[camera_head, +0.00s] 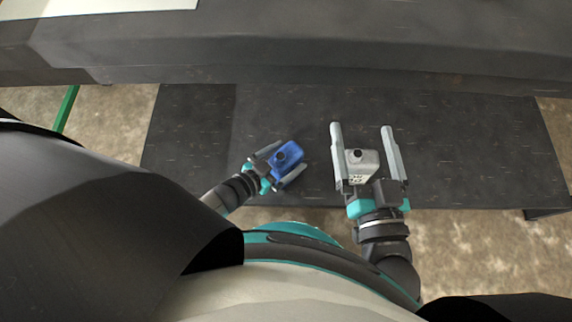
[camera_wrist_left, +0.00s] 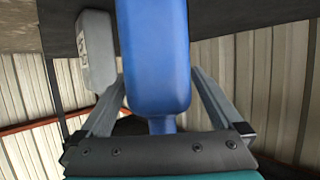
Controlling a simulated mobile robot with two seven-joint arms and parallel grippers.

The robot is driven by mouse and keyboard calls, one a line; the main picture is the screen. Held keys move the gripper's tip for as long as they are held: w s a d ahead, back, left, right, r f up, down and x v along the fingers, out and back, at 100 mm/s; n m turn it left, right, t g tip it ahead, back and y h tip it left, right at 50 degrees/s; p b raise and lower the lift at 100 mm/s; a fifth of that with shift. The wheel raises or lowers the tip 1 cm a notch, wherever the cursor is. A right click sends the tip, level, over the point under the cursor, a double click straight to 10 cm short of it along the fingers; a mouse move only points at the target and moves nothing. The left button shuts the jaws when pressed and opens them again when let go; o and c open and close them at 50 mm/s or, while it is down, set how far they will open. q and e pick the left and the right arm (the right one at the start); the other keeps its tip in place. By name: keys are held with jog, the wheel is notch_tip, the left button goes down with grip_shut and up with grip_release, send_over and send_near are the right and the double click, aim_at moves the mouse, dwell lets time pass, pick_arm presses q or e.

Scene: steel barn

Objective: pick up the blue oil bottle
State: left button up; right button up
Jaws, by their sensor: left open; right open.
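The blue oil bottle (camera_head: 290,153) with a dark cap is on the low dark shelf (camera_head: 450,125) in the head view. My left gripper (camera_head: 291,157) is open, with one finger on each side of the bottle. In the left wrist view the blue bottle (camera_wrist_left: 154,60) fills the middle between the spread fingers (camera_wrist_left: 160,85), with a gap at each side. My right gripper (camera_head: 362,130) is open and points away from me. A pale grey bottle (camera_head: 363,163) with a dark cap shows between its fingers.
The grey bottle (camera_wrist_left: 97,50) also shows beside the blue one in the left wrist view. A higher dark surface (camera_head: 330,40) runs along the back, above the shelf. The shelf is clear to the far left and right. A green bar (camera_head: 66,108) stands at the left.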

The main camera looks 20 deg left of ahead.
pick_arm(q)
grip_shut()
dwell(0.8)
jog(key=shift+r, duration=0.1)
